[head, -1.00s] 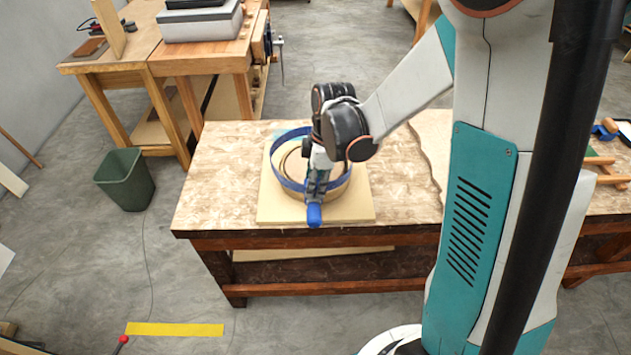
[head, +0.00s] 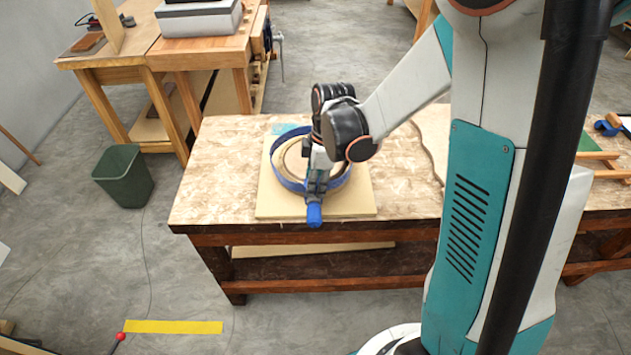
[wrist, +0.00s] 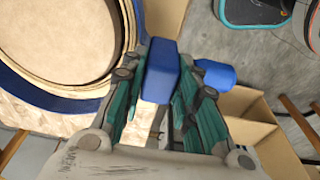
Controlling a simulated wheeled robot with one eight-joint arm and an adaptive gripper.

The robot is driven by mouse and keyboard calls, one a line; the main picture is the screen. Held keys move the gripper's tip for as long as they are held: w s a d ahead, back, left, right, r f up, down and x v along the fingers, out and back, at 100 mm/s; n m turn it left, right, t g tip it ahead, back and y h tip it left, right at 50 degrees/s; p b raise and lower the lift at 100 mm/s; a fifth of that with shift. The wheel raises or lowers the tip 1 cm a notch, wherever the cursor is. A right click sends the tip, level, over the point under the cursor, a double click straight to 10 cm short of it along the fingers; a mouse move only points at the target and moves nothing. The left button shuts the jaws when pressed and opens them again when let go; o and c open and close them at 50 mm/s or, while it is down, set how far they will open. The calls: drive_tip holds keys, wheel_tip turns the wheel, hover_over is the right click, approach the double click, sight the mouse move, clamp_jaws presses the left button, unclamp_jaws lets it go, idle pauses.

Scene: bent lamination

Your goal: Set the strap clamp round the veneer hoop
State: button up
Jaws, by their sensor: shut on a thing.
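The veneer hoop (head: 291,160) is a pale wooden ring standing on a square board on the bench. The strap clamp (head: 283,179) is a blue band that circles the hoop, low around its outside, with a blue handle (head: 314,215) toward the front. My gripper (head: 317,186) is above the clamp's front side and shut on its blue block. In the wrist view the block (wrist: 160,72) sits between my gripper's fingers (wrist: 160,98). There the hoop (wrist: 62,45) rises inside the blue band (wrist: 52,99). My gripper and wrist hide part of the band's right side.
The square board (head: 268,206) lies on the workbench (head: 205,180). A curved-edge wooden sheet (head: 432,135) lies to the right on the bench. A green bin (head: 123,178) stands on the floor at left. The bench's left part is clear.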

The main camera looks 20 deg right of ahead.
drive_tip(key=shift+f, duration=0.2)
drive_tip(key=shift+f+b, duration=1.65)
drive_tip(key=shift+f, duration=0.25)
idle(0.5)
drive_tip(key=o, duration=1.1)
drive_tip(key=r, duration=0.4)
drive_tip(key=d+r, duration=0.1)
drive_tip(key=r, duration=0.7)
drive_tip(key=shift+s+d, duration=0.3)
